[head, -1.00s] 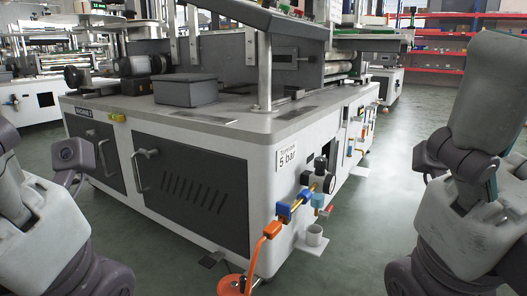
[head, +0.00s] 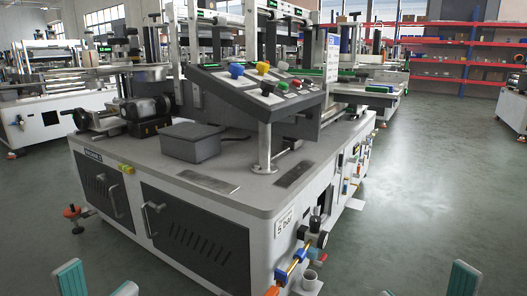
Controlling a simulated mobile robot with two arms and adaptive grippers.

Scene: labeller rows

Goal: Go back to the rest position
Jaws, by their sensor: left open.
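My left gripper (head: 98,284) shows at the bottom left edge of the head view. Its two teal-padded fingertips stand apart with nothing between them. My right gripper (head: 426,287) shows only by its fingertips at the bottom right edge. One teal-padded tip is clear, and a small bit of the other shows well to its left. No held thing shows between them. The rest of both grippers is below the frame. Both are in front of the labelling machine (head: 190,240), and I see no contact with it.
The machine's corner, with orange and blue air fittings (head: 298,258), juts toward me between the grippers. A sloped control panel (head: 262,92) overhangs the machine top. Green floor (head: 430,190) is open on the right, with red shelves (head: 455,50) behind.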

